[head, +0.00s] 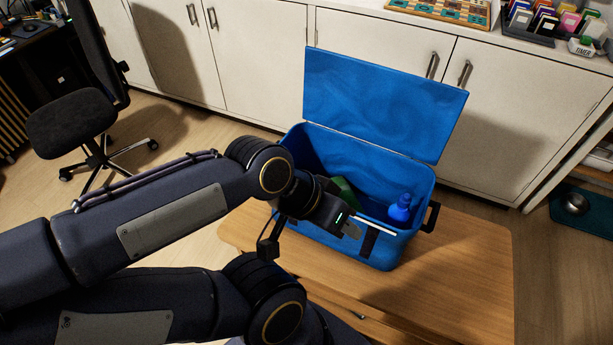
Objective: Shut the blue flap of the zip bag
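The zip bag (335,239) is a blue, box-shaped bag standing on a wooden table. Its blue flap (383,100) stands up and open along the far side, leaning back toward the cabinets. Inside are a blue bottle (400,211) and a dark green item (344,191) partly hidden by my arm. My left gripper (362,228) is at the bag's near rim, on the side away from the flap. It looks clear of the flap. Its fingers are small and seen at an angle, so their opening is unclear. My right gripper does not show.
The wooden table (470,265) is bare to the right of the bag. White cabinets (505,125) stand close behind the flap. A black office chair (72,122) is at the left. A dark mat with a metal bowl (577,203) lies at the right.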

